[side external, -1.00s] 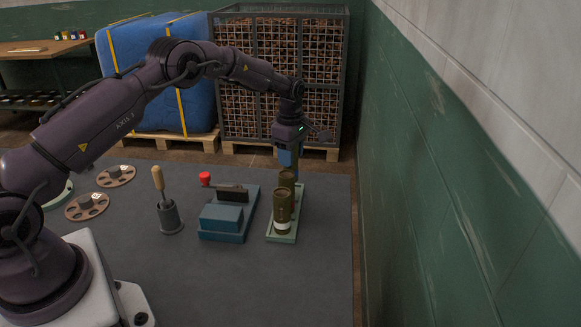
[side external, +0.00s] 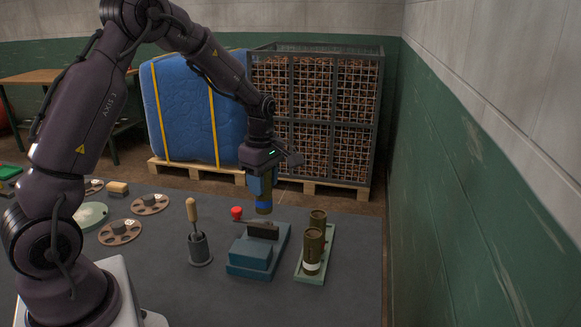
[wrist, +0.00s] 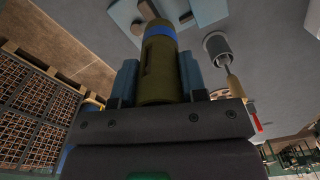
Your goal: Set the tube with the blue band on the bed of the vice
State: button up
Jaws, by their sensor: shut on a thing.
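My gripper (side external: 262,187) is shut on the olive tube with the blue band (side external: 264,207) and holds it upright in the air, above the back of the vice. In the wrist view the tube (wrist: 159,75) stands between the two blue fingers, its blue band toward the far end. The blue vice (side external: 250,256) sits on the dark table, with a dark jaw plate (side external: 263,230) and a red-knobbed handle (side external: 237,212). The tube is apart from the vice. Blue parts, probably of the vice, show at the top of the wrist view.
A pale green tray (side external: 328,258) right of the vice holds two olive tubes, the nearer with a white band (side external: 312,252). A wooden-handled tool (side external: 192,212) stands in a grey holder (side external: 200,250) to the left. A green wall (side external: 460,220) bounds the right side.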

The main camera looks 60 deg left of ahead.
jog(key=shift+s+d+f, duration=0.1)
jog(key=shift+s+f, duration=0.25)
jog(key=shift+f, duration=1.2)
jog(key=shift+s+d+f, duration=0.1)
jog(key=shift+s+f, duration=0.3)
jog(key=shift+f, duration=1.1)
jog(key=shift+s+d+f, duration=0.1)
jog(key=shift+s+f, duration=0.25)
jog(key=shift+f, duration=1.2)
jog(key=o, duration=1.1)
jog(key=shift+o, duration=0.2)
jog(key=shift+r, duration=0.1)
